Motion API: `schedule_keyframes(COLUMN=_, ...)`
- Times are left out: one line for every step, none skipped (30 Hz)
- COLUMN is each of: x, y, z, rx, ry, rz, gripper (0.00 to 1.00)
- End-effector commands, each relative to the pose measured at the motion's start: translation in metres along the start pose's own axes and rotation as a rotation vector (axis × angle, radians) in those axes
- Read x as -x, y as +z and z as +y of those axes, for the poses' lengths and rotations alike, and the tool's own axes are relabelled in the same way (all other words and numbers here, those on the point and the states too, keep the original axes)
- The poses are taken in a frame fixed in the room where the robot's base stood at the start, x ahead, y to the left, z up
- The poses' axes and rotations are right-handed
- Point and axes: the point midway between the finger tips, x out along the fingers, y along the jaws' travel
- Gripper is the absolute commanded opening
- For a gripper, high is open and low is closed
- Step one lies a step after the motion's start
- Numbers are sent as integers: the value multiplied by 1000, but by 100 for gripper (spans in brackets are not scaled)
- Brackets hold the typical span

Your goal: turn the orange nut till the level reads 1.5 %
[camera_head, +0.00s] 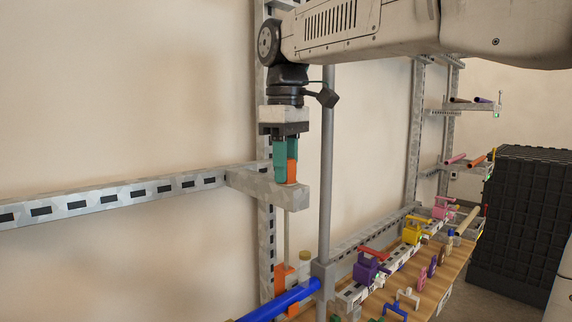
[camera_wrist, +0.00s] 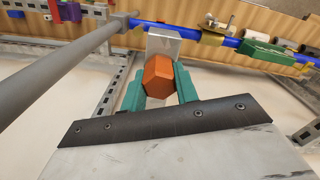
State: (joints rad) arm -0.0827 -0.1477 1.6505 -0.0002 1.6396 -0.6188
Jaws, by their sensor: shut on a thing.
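The orange nut (camera_wrist: 158,76) is a hexagonal head in the wrist view, between the two teal fingers of my gripper (camera_wrist: 160,84). In the head view, the orange nut (camera_head: 292,171) shows partly behind a finger, on top of a grey bracket arm (camera_head: 285,197). My gripper (camera_head: 287,162) points straight down and is shut on the nut. The bracket end (camera_wrist: 164,42) also shows beyond the nut in the wrist view. I cannot make out any level reading in either view.
A grey vertical post (camera_head: 327,170) stands close to the right of my gripper. A blue pipe (camera_head: 280,302) runs below the bracket. Purple (camera_head: 367,268), yellow (camera_head: 412,230) and pink (camera_head: 443,207) valves line a rail at lower right. A black crate stack (camera_head: 520,225) stands farther right.

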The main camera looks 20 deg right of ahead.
Motion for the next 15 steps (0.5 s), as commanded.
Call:
schedule_keyframes(x=1, y=0, z=0, rx=21, ry=1, rz=3, gripper=7)
schedule_keyframes(x=1, y=0, z=0, rx=33, ry=1, rz=3, gripper=7)
schedule_keyframes(x=1, y=0, z=0, rx=48, ry=1, rz=3, gripper=7)
schedule_keyframes(x=1, y=0, z=0, rx=58, ry=1, rz=3, gripper=7)
schedule_keyframes(x=1, y=0, z=0, rx=66, ry=2, rz=3, gripper=7)
schedule_keyframes(x=1, y=0, z=0, rx=76, ry=2, rz=3, gripper=7)
schedule_keyframes(x=1, y=0, z=0, rx=83, ry=2, rz=3, gripper=7)
schedule_keyframes(x=1, y=0, z=0, rx=89, ry=2, rz=3, gripper=7)
schedule_keyframes(x=1, y=0, z=0, rx=94, ry=2, rz=4, gripper=7)
schedule_keyframes(x=1, y=0, z=0, rx=97, ry=2, rz=4, gripper=7)
schedule_keyframes(x=1, y=0, z=0, rx=100, ry=2, rz=4, gripper=7)
schedule_keyframes(x=1, y=0, z=0, rx=103, ry=2, rz=4, gripper=7)
schedule_keyframes(x=1, y=0, z=0, rx=105, ry=2, rz=4, gripper=7)
schedule_keyframes(x=1, y=0, z=0, rx=106, ry=2, rz=4, gripper=7)
schedule_keyframes(x=1, y=0, z=0, rx=107, ry=2, rz=4, gripper=7)
